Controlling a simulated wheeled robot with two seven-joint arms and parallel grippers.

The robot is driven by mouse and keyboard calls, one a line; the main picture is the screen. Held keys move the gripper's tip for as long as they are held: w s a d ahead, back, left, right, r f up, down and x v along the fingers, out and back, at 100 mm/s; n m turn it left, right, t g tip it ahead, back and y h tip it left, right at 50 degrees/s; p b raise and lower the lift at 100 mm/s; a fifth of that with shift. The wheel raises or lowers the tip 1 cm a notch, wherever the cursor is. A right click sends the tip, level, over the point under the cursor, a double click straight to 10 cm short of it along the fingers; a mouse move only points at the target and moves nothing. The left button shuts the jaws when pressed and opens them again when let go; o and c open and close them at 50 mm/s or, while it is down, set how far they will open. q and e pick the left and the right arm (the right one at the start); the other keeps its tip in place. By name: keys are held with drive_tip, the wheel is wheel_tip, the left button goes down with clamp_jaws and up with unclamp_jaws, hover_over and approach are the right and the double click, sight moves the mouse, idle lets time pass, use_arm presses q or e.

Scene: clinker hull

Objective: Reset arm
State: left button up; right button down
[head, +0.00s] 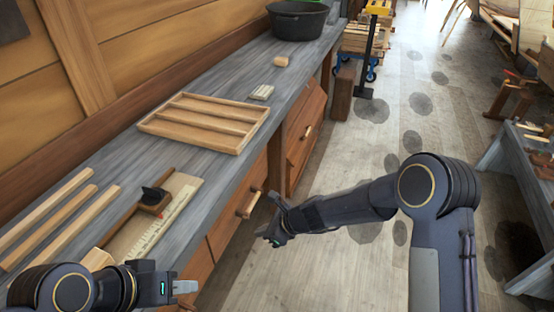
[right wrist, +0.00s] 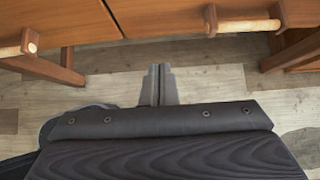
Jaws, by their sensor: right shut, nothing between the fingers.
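My right gripper (head: 268,222) is in front of the bench's drawers, below the bench top and close to a drawer handle (head: 249,204). In the right wrist view its fingers (right wrist: 157,85) are together with nothing between them, over the plank floor. My left gripper (head: 185,287) is at the bottom left of the head view, beside the front of the bench. Its fingers point right; whether they are parted cannot be made out.
The grey bench (head: 221,83) holds a wooden compartment tray (head: 152,126), a ruler board (head: 184,193), wooden strips (head: 50,213), a small block (head: 281,61) and a dark tub (head: 298,20). The floor (head: 320,250) right of the bench is open. Another bench (head: 512,160) stands at the right.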

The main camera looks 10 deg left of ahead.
drive_tip(key=s+d+r+n+t, duration=0.1)
drive_tip(key=s+d+r+n, duration=0.35)
drive_tip(key=d+r, duration=0.5)
drive_tip(key=s+d+r+n+t, duration=0.1)
drive_tip(key=s+d+r+n, duration=0.4)
drive_tip(key=d+r, duration=0.4)
drive_tip(key=s+d+n+h, duration=0.2)
drive_tip(key=s+d+n, duration=0.3)
drive_tip(key=s, duration=0.3)
drive_tip(key=s+d+r+n+t+h, duration=0.1)
drive_tip(key=s+d+n, duration=0.3)
drive_tip(key=s, duration=0.5)
drive_tip(key=d+h, duration=0.1)
drive_tip(key=d, duration=0.1)
drive_tip(key=shift+s+d+n+h, duration=0.3)
drive_tip(key=shift+n+h, duration=0.05)
drive_tip(key=shift+h, duration=0.05)
